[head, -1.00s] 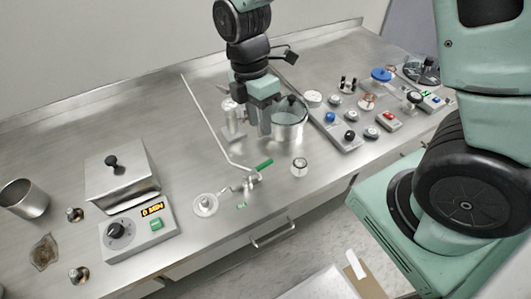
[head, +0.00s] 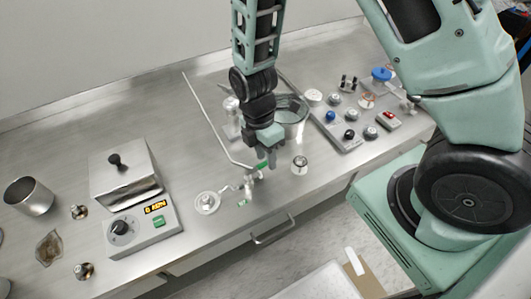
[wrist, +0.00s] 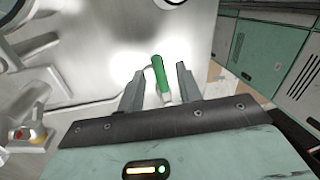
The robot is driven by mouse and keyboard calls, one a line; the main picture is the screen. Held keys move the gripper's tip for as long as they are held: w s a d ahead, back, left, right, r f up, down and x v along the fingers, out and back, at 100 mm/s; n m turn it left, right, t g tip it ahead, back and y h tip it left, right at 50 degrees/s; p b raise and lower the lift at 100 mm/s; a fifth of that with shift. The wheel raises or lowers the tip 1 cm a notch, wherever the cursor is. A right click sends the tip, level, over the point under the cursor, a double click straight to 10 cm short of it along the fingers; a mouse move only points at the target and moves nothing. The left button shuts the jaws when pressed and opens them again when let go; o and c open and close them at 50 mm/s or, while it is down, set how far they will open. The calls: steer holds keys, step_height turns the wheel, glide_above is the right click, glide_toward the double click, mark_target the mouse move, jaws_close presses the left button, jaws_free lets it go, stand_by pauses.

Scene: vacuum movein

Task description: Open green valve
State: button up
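The green valve handle (wrist: 160,74) stands between the two fingers of my gripper (wrist: 158,88) in the wrist view, with a visible gap on each side. My gripper is open. In the head view my gripper (head: 262,158) points down over the valve, and only a small part of the green handle (head: 262,166) shows beside the fingers. The metal valve body (head: 248,184) sits on the bench just below and left of the gripper. Whether a finger touches the handle cannot be told from the head view.
A small glass jar (head: 299,164) stands just right of my gripper. A thin metal tube (head: 208,122) runs on the left.

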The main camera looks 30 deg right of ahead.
jaws_close()
steer(key=shift+s+m, duration=0.45)
steer(key=shift+m, duration=0.45)
jaws_free()
steer(key=w+r+b, duration=0.2)
steer(key=w+r, duration=0.1)
steer(key=r, duration=1.4)
steer(key=shift+w, duration=0.2)
